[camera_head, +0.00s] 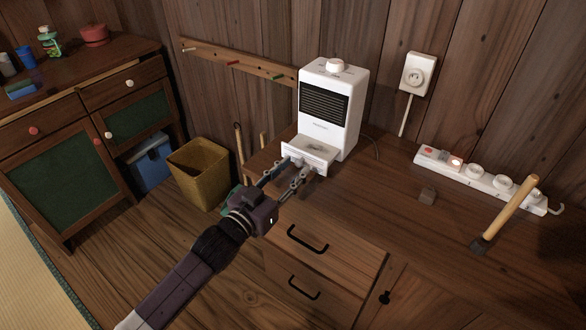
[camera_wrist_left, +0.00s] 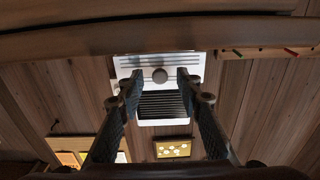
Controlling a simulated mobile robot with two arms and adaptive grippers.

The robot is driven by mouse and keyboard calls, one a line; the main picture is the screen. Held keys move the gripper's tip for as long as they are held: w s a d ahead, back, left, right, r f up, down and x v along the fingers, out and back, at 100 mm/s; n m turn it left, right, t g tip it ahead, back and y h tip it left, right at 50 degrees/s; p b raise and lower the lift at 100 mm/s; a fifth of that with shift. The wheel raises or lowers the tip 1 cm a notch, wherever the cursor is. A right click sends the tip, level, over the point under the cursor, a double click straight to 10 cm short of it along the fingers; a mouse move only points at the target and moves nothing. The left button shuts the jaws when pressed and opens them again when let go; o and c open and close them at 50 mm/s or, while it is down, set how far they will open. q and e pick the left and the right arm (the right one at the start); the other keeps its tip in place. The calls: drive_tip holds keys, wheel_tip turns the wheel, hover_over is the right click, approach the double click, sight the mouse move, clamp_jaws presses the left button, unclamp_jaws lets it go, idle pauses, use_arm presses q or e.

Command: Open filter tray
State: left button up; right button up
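The white box-shaped appliance (camera_head: 335,105) stands against the back wall on the wooden counter. Its filter tray (camera_head: 318,165) projects from the lower front, and part of its inside shows from above. My left gripper (camera_head: 298,171) is at the tray front, coming from the lower left. In the left wrist view, the fingers (camera_wrist_left: 157,83) are apart, on either side of the round grey knob (camera_wrist_left: 160,75), with visible gaps. The appliance's black grille (camera_wrist_left: 162,104) also shows there. My right gripper is not in view.
Drawers with black handles (camera_head: 307,238) are below the gripper. A peg rail (camera_head: 235,62) and a yellow bin (camera_head: 200,172) are at left.

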use_arm(q)
drive_tip(key=v, duration=1.1)
drive_tip(key=shift+s, duration=0.2)
drive_tip(key=shift+a, duration=0.15)
